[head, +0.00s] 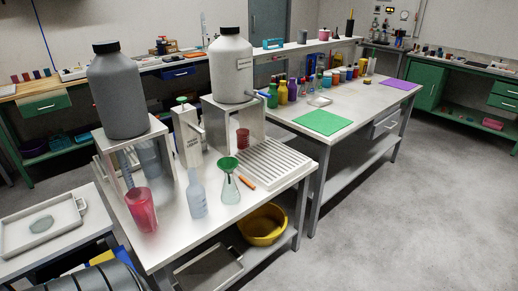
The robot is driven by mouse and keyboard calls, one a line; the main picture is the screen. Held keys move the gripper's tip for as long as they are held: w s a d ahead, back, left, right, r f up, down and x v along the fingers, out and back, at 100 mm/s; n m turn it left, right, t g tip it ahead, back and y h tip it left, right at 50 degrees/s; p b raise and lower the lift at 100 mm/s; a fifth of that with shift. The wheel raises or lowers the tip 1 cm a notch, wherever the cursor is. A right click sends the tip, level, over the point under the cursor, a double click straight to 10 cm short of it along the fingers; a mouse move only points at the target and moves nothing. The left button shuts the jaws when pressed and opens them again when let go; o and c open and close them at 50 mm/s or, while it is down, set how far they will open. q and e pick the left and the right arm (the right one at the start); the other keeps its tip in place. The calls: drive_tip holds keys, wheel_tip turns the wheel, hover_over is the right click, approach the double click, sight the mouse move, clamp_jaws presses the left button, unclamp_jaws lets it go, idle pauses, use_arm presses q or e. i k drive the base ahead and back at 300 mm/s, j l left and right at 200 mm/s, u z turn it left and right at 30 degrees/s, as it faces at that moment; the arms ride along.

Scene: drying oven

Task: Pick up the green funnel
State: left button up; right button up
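The green funnel (228,163) sits in the mouth of a clear conical flask (230,188) on the near white table (175,240). It looks upright, with its wide cone on top and its stem down in the flask neck.
A bluish bottle (197,198) stands left of the flask, with a red beaker (141,209) further left. An orange stick-like object (247,183) and a ribbed white drain tray (262,166) lie to the right. Two large jugs (117,90) (231,66) stand on raised stands behind.

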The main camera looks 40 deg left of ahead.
sight(228, 164)
drive_tip(key=i+u, duration=0.25)
drive_tip(key=i, duration=0.2)
drive_tip(key=i+l+u, duration=0.2)
drive_tip(key=i, duration=0.3)
drive_tip(key=i+l+u, duration=0.1)
drive_tip(key=i+u, duration=0.15)
drive_tip(key=i, duration=0.2)
drive_tip(key=i+l+u, duration=0.2)
drive_tip(key=i, duration=0.25)
drive_tip(key=l, duration=0.1)
